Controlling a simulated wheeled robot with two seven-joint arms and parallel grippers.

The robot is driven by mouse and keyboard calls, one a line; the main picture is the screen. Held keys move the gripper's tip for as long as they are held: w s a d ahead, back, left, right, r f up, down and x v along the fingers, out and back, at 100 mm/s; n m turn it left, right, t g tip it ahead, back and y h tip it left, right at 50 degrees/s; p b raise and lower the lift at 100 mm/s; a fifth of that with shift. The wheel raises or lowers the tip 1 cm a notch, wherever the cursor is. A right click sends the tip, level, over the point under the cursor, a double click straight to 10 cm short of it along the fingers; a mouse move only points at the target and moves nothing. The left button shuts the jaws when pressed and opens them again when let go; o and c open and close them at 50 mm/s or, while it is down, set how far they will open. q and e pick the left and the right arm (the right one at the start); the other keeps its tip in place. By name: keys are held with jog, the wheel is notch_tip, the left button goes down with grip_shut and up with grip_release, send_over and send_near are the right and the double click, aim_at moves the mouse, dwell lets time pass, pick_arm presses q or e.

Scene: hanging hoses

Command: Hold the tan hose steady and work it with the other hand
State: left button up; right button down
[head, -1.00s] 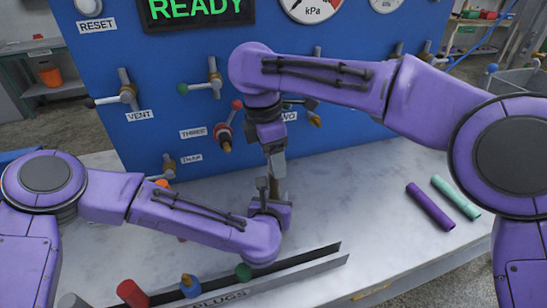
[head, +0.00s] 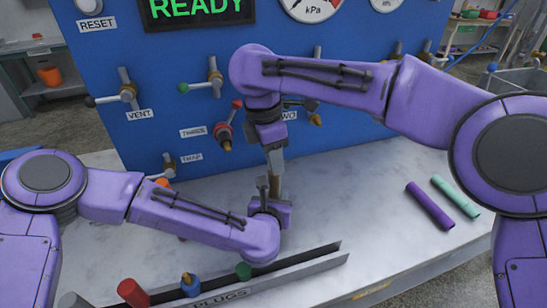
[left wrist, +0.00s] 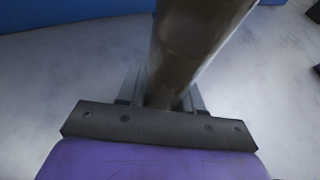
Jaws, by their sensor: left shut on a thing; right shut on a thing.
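The tan hose (head: 275,188) stands roughly upright between my two grippers above the bench; only a short piece shows in the head view. My left gripper (head: 268,186) is shut on its lower part, coming from below. In the left wrist view the hose (left wrist: 195,40) rises large and brownish from between the left fingers (left wrist: 163,98). My right gripper (head: 275,162) points down and is shut on the hose just above the left one. The hose's upper end is hidden by the right gripper and arm.
A blue panel (head: 350,130) with valves and labels stands behind. A purple tube (head: 428,205) and a mint tube (head: 455,196) lie on the bench at the right. A grey plug rail (head: 300,272) with several coloured plugs runs along the front. The bench's middle right is clear.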

jog(key=shift+r, duration=0.45)
jog(key=shift+r, duration=2.3)
jog(key=shift+r, duration=1.5)
pick_arm(q)
jog(key=o, duration=1.1)
jog(key=shift+o, duration=0.2)
